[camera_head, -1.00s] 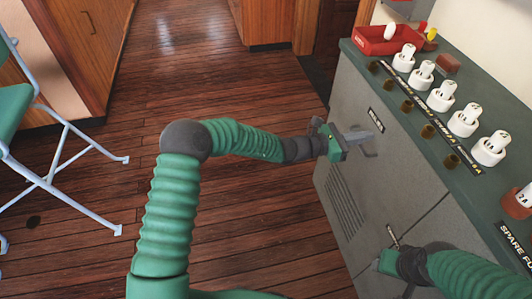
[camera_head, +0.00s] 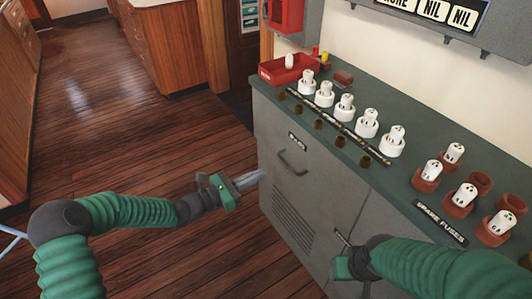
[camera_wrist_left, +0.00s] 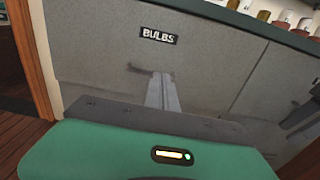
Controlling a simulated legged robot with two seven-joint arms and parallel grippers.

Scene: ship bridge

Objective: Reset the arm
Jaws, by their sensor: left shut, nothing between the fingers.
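My left gripper (camera_head: 250,181) is in front of the grey cabinet (camera_head: 330,195), to the left of and lower than its BULBS door handle (camera_head: 292,163). Its two fingers lie together with nothing between them. In the left wrist view the shut fingers (camera_wrist_left: 162,92) point at the cabinet front below the BULBS label (camera_wrist_left: 158,35). My left arm is bent at the elbow. My right gripper (camera_head: 346,262) is low in front of the cabinet's right-hand door, by a thin metal handle; its fingers are not clear.
The cabinet top (camera_head: 375,135) carries white fuses in holders, brown holders and a red tray (camera_head: 289,70). A red box (camera_head: 286,15) hangs on the wall behind. The wooden floor (camera_head: 150,110) to the left is clear.

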